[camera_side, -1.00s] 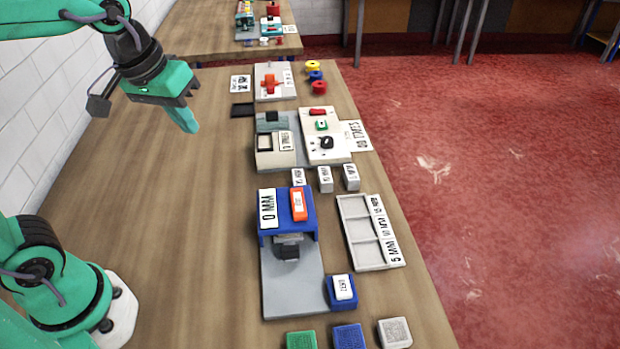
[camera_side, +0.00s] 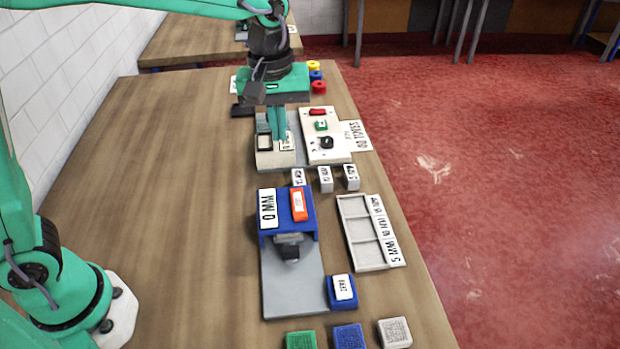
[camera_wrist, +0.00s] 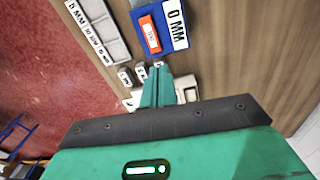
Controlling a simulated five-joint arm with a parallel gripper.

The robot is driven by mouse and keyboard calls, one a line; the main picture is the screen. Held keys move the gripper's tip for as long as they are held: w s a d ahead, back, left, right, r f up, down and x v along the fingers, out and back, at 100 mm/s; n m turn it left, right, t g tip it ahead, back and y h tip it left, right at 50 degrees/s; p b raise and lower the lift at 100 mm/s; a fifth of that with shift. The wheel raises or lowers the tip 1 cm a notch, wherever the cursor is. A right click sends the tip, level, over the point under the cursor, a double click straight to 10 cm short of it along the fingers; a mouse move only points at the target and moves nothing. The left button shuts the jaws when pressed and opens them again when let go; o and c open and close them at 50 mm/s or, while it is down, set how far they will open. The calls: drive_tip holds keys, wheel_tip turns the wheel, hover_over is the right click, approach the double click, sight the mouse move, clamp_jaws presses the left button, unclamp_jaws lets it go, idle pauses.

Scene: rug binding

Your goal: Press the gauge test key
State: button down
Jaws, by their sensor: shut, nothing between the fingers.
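The blue gauge (camera_side: 267,240) stands on a grey base plate, with a white "0 MM" label (camera_side: 267,208). An orange key (camera_side: 298,204) with a small white label sits on its top; the label is too small to read surely. In the wrist view the gauge (camera_wrist: 158,10) and orange key (camera_wrist: 149,34) are upper centre. A blue block with a white labelled key (camera_side: 343,287) stands at the plate's front right corner. My gripper (camera_side: 281,146) is shut and empty, pointing down at the grey station behind the gauge. Its fingers also show in the wrist view (camera_wrist: 158,73).
The grey station (camera_side: 275,162) is partly hidden by my fingers. A white panel (camera_side: 327,155) with red, green and black controls stands beside it. Small labelled blocks (camera_side: 325,180) stand between station and gauge. A sectioned tray (camera_side: 362,240) lies right. The table's left is clear.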

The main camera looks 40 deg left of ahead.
sight(297, 202)
drive_tip(key=shift+w+d+f+n+g, duration=0.15)
drive_tip(key=shift+w+d+f+n, duration=0.1)
drive_tip(key=shift+w+d+f, duration=0.3)
drive_tip(key=shift+w+d+f+n+g, duration=0.15)
drive_tip(key=shift+w+d+f+n, duration=0.15)
drive_tip(key=shift+d, duration=0.3)
drive_tip(key=shift+f, duration=0.1)
wheel_tip(297, 202, down, 14)
drive_tip(key=shift+r, duration=0.1)
idle(0.5)
drive_tip(key=shift+s+f, duration=0.15)
drive_tip(key=shift+f, duration=0.95)
wheel_tip(297, 202, up, 15)
drive_tip(key=shift+w, duration=0.3)
